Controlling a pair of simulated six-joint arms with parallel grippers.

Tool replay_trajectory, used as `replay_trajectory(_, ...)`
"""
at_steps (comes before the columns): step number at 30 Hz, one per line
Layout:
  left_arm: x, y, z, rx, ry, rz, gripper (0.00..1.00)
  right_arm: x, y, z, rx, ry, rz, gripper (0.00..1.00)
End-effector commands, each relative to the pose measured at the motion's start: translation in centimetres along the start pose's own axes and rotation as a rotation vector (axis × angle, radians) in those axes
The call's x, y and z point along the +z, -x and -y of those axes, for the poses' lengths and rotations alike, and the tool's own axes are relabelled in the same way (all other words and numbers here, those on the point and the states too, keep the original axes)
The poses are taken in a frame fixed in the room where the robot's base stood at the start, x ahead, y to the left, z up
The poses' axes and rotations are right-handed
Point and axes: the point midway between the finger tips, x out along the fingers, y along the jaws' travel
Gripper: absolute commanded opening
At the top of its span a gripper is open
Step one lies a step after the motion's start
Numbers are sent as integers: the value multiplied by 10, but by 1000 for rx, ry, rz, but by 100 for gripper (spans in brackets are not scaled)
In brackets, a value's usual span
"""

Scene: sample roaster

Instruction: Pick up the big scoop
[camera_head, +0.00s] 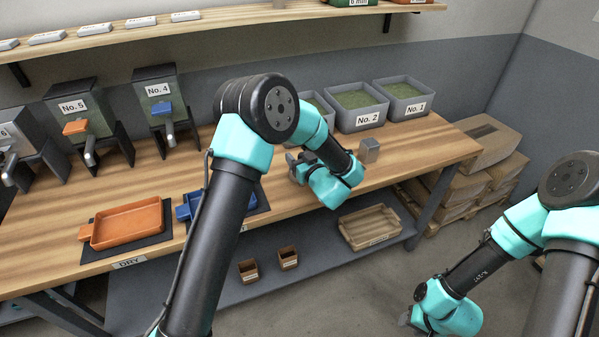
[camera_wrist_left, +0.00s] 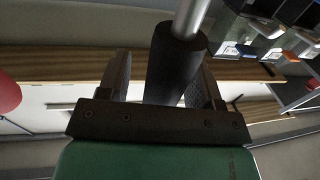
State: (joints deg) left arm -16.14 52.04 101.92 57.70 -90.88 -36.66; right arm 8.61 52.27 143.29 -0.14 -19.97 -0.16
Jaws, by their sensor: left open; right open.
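A dark, thick handle (camera_wrist_left: 178,62) with a silver metal shaft shows between the fingers of my left gripper (camera_wrist_left: 168,92) in the left wrist view. It looks like a scoop handle; whether it is the big scoop I cannot tell. My left gripper (camera_head: 294,163) is open, low over the bench in the head view, partly hidden by my own arm. A grey metal scoop-like piece (camera_head: 369,150) stands on the bench just right of my left wrist. Whether it belongs to that handle is hidden. My right gripper (camera_head: 406,318) is open, down in front of the bench and far from it.
Grey bins labelled No. 2 (camera_head: 366,121) and No. 1 (camera_head: 415,111) stand at the back right. An orange tray (camera_head: 127,226) and a partly hidden blue tray (camera_head: 186,211) lie at the front left. Dispensers No. 5 (camera_head: 76,106) and No. 4 (camera_head: 159,90) stand behind. The bench's right end is clear.

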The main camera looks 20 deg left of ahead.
Motion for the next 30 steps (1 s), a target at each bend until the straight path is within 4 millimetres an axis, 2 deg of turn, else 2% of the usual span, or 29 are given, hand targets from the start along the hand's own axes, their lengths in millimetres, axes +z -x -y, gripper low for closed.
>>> replay_trajectory(7,0,0,0,0,0,0,58,0,0,0,0,0,0,43)
replay_trajectory(25,0,0,0,0,0,0,1,0,0,0,0,0,0,43)
replay_trajectory(30,0,0,0,0,0,0,0,0,0,0,0,0,0,43)
